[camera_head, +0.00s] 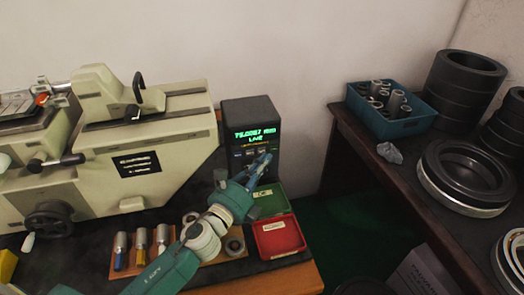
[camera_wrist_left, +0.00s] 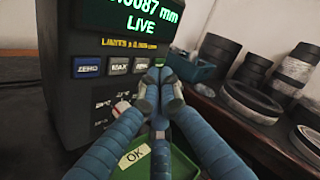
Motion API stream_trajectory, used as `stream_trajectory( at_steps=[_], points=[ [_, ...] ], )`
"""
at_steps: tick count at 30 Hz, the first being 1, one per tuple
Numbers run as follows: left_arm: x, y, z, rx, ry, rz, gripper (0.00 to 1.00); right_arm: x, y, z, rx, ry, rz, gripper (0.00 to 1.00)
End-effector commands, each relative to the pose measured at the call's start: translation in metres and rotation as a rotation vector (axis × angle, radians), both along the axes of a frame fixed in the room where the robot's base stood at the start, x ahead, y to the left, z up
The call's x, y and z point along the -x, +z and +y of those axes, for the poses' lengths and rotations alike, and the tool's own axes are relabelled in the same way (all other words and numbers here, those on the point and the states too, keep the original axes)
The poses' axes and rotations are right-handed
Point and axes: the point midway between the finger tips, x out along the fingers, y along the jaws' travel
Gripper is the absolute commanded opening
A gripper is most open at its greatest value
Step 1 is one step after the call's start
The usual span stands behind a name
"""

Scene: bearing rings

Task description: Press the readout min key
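Below the display is a row of keys: a blue ZERO key (camera_wrist_left: 87,67), a grey MAX key (camera_wrist_left: 118,66) and a grey key (camera_wrist_left: 141,64) that looks like the min key, partly covered by my fingers. My left gripper (camera_head: 264,160) is in front of the readout's lower right. In the wrist view its blue fingers (camera_wrist_left: 160,78) meet at the tips, with nothing between them. Contact with the key cannot be told.
A green tray (camera_head: 284,206) labelled OK and a red tray (camera_head: 279,238) lie below the gripper. A beige machine (camera_head: 150,140) fills the left. Several cylinders stand near my arm. A right-hand table holds a teal bin (camera_head: 392,128) and dark rings (camera_head: 464,172).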

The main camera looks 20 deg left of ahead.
Motion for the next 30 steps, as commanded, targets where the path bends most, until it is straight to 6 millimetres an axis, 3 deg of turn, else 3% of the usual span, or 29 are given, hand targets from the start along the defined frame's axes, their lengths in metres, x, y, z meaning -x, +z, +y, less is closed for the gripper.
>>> stream_trajectory(
  at_steps=[30],
  points=[
    [-0.0070, 0.0002, 0.0048, 0.000, 0.000, 0.000, 0.00, -0.0009, 0.0007, -0.0046, 0.005, 0.003, -0.001, 0.47]
  ],
)
